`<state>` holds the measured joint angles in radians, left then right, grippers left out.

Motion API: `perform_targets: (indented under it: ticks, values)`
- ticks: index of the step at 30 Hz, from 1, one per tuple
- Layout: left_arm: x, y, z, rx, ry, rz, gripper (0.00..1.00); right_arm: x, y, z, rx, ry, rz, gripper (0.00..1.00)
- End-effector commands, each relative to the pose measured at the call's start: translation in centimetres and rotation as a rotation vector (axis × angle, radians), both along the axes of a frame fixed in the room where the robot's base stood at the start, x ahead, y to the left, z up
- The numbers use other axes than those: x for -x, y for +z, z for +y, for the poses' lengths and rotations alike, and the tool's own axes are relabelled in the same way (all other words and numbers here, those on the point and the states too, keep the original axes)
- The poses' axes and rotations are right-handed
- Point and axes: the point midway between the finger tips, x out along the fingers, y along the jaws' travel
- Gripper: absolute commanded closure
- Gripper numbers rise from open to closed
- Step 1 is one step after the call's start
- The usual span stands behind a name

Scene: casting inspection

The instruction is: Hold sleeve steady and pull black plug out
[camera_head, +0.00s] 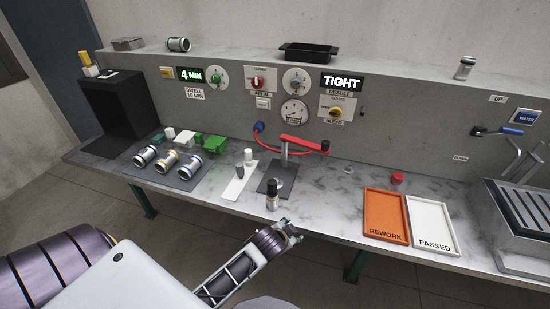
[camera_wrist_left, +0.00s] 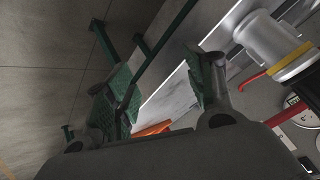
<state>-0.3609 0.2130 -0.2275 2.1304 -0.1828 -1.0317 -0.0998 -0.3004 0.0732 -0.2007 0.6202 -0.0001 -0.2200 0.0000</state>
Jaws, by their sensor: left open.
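In the left wrist view a silver sleeve with a yellow band (camera_wrist_left: 272,42) shows close at the upper right, outside the fingers. My left gripper (camera_head: 291,229) is in front of the bench edge, below and slightly right of the standing sleeve, apart from it. Its green-padded fingers (camera_wrist_left: 163,88) are open with nothing between them. My right gripper is in neither view.
Behind the sleeve is a fixture (camera_head: 284,172) with a red lever (camera_head: 302,143). A white strip (camera_head: 239,187) holds small plugs. Banded sleeves lie on a dark mat (camera_head: 184,185) at left. An orange REWORK tray (camera_head: 386,198) and white PASSED tray (camera_head: 430,216) are at right.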

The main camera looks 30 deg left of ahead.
Motion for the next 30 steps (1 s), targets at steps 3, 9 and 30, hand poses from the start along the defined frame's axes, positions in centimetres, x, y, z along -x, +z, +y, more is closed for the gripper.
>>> perform_targets:
  ticks: [3,9,30]
  values:
    - [-1.5,1.4,-0.3,-0.030,-0.034,-0.061,0.46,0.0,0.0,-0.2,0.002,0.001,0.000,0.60]
    - [-4.5,4.3,-0.9,-0.098,-0.105,-0.186,0.46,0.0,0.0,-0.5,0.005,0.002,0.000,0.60]
    - [-14.0,25.0,-10.4,-0.630,-0.634,-0.992,0.46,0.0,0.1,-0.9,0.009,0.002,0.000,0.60]
